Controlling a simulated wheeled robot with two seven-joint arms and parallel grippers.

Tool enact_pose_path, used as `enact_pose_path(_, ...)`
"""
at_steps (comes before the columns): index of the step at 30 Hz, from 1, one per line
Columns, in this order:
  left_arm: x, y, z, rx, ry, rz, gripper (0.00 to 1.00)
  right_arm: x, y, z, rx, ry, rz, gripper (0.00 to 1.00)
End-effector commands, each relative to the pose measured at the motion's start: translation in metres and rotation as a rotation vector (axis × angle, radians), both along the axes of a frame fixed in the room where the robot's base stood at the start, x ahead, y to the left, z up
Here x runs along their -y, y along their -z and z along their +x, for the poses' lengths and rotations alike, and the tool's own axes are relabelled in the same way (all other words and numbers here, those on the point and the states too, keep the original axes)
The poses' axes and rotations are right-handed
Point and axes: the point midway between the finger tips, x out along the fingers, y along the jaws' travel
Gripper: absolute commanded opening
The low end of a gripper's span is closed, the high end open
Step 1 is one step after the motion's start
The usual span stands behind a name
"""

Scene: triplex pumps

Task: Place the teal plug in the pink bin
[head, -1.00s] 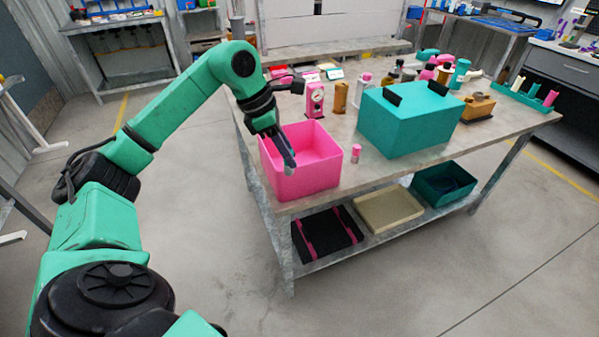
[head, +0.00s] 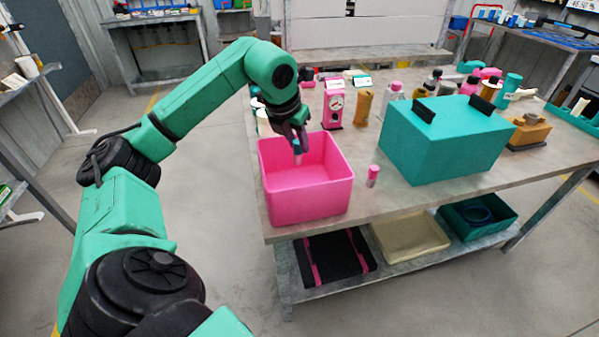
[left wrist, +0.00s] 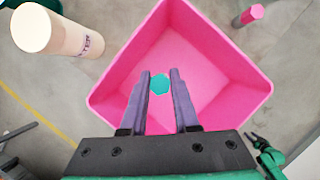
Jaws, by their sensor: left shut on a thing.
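The pink bin (head: 306,204) stands on the near left corner of the workbench, open at the top. My left gripper (head: 297,143) points down over the bin's opening. It is shut on the small teal plug (head: 297,149), which hangs between its fingertips. In the left wrist view the plug (left wrist: 159,84) shows between the two fingers (left wrist: 160,92), with the pink bin (left wrist: 215,57) behind it. The plug's exact height above the bin floor is hard to tell. My right gripper is not in view.
A big teal box (head: 448,145) is further right. A pink dial gauge (head: 334,104) and a tan bottle (head: 363,107) stand behind the bin. A pale cylinder (left wrist: 65,35) stands beside the bin.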

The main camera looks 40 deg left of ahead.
Motion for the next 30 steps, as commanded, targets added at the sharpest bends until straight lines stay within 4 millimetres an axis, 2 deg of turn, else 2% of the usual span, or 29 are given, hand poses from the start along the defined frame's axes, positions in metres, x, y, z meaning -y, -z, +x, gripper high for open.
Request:
enact_pose_path(1,-0.001,0.019,-0.001,-0.005,0.0,0.002,0.0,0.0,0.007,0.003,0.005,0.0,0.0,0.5)
enact_pose_path(6,0.0,0.045,-0.001,-0.002,0.0,0.001,0.0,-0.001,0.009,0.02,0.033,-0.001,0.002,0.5)
enact_pose_path(10,0.0,0.069,-0.001,-0.003,0.001,0.001,0.0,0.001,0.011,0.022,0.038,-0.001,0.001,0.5)
enact_pose_path(21,0.0,0.077,0.0,0.001,0.002,-0.001,0.0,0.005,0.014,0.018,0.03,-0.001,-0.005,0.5)
enact_pose_path(22,0.0,0.075,0.0,0.001,0.002,-0.001,0.4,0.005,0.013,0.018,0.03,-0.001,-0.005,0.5)
enact_pose_path(23,0.0,0.075,0.0,0.001,0.002,-0.001,0.52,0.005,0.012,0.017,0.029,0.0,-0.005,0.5)
enact_pose_path(24,0.0,0.075,0.0,0.001,0.002,-0.001,0.59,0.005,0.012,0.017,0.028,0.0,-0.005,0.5)
enact_pose_path(30,0.0,0.075,0.0,0.001,0.001,0.0,0.59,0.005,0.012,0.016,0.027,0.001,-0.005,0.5)
